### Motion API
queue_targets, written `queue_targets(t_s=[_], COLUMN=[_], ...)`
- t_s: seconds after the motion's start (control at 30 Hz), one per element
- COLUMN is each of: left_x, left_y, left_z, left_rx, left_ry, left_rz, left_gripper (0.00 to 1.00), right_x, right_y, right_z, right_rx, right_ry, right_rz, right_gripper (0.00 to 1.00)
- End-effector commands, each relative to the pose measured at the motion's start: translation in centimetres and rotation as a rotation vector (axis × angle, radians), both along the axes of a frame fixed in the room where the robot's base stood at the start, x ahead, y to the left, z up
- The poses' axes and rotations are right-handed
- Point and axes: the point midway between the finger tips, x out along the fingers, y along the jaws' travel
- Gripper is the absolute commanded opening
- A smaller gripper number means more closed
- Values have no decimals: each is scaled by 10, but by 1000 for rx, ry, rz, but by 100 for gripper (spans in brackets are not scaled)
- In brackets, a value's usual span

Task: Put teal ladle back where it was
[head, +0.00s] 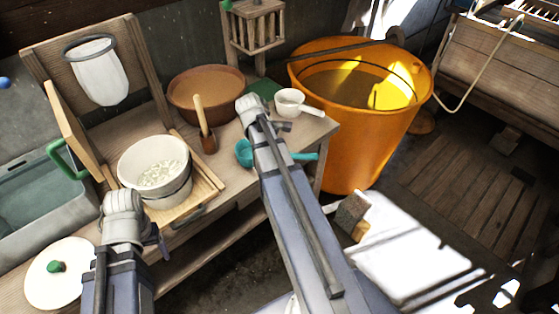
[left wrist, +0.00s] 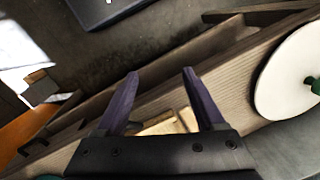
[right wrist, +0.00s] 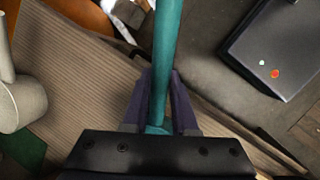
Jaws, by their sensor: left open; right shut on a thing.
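The teal ladle shows in the head view with its bowl (head: 243,153) to the left of my right arm and its handle (head: 305,156) sticking out to the right, near the table's front edge. My right gripper (right wrist: 161,76) is shut on the ladle's teal handle (right wrist: 167,40), which runs up between the fingers in the right wrist view. My right forearm hides the ladle's middle in the head view. I cannot tell whether it touches the table. My left gripper (left wrist: 160,73) is open and empty, low near the table's front edge.
On the wooden table (head: 235,185) stand a white pot (head: 140,158), a brown bowl (head: 185,88) with a wooden-handled tool (head: 201,115) in front, and a small white dipper (head: 290,101). A white lid (head: 62,285) lies at left. An orange tub (head: 365,135) stands right of the table.

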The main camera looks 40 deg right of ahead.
Motion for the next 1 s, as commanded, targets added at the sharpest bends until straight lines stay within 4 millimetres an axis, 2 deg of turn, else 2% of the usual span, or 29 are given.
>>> queue_targets(t_s=[0.03,0.4,0.43,0.67,0.7,1.0], left_x=[0,0,0,0,0,0], left_y=[0,0,0,0,0,0], left_z=[-6,-8,-7,-6,-6,-5], left_rx=[0,0,0,0,0,0], left_ry=[0,0,0,0,0,0], left_rz=[0,0,0,0,0,0], left_gripper=[71,71,71,71,71,71], right_x=[0,0,0,0,0,0], right_y=[0,0,0,0,0,0], right_z=[-6,-8,-7,-6,-6,-5], right_rx=[0,0,0,0,0,0], right_ry=[0,0,0,0,0,0], right_rz=[0,0,0,0,0,0], right_gripper=[0,0,28,53,56,56])
